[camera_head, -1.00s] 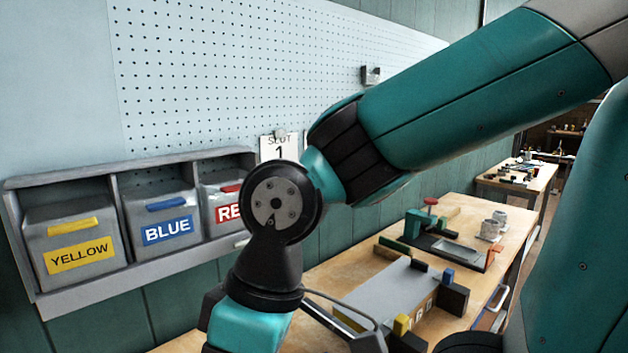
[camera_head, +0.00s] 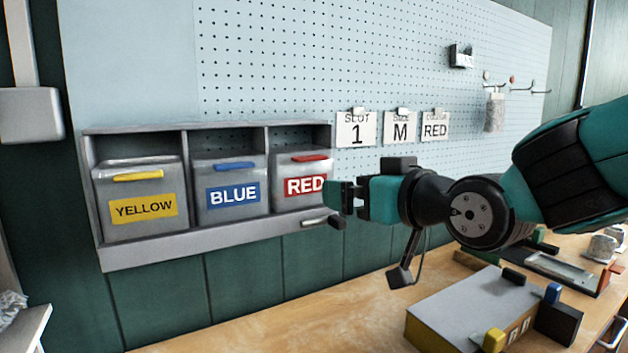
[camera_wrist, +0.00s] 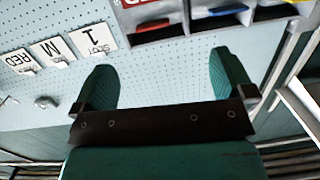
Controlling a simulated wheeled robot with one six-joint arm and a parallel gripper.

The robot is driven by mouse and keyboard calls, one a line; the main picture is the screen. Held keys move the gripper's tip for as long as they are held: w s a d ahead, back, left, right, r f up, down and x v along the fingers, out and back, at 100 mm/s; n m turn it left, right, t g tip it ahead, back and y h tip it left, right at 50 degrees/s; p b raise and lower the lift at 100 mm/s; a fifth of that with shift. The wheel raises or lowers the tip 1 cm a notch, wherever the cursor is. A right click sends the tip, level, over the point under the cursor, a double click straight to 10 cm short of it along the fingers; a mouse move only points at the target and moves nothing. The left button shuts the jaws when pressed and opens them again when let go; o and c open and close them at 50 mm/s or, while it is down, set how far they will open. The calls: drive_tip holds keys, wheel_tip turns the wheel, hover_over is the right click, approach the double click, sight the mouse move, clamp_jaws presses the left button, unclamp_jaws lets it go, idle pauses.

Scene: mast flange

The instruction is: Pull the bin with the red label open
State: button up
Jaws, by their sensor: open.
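The bin with the red label (camera_head: 300,186) is the rightmost of three grey bins in the wall rack (camera_head: 180,250). Its front reads RED, and it has a red handle (camera_head: 310,158) at its top edge. It looks closed. My gripper (camera_head: 340,200) is just right of this bin in the head view, overlapping the rack's right end. It is open and empty. In the wrist view both teal fingers (camera_wrist: 166,80) are spread apart before the pegboard. The red handle (camera_wrist: 152,26) shows there above and between them, clear of the fingers.
The yellow bin (camera_head: 140,205) and blue bin (camera_head: 230,190) sit left of the red one. A small grey piece (camera_head: 314,221) is at the rack's lower right. Cards (camera_head: 356,130) hang on the pegboard. A grey box (camera_head: 475,308) stands on the bench below my arm.

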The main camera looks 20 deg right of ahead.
drive_tip(key=d+r+t, duration=0.1)
drive_tip(key=p, duration=1.1)
approach(314, 160)
drive_tip(key=shift+h, duration=0.3)
drive_tip(key=w+p, duration=0.1)
drive_tip(key=w, duration=0.2)
drive_tip(key=w+a+p, duration=0.1)
drive_tip(key=w, duration=0.2)
drive_tip(key=w+a+p, duration=0.1)
drive_tip(key=w+p, duration=0.1)
drive_tip(key=w, duration=0.2)
drive_tip(key=shift+a+f, duration=0.1)
drive_tip(key=shift+a, duration=0.1)
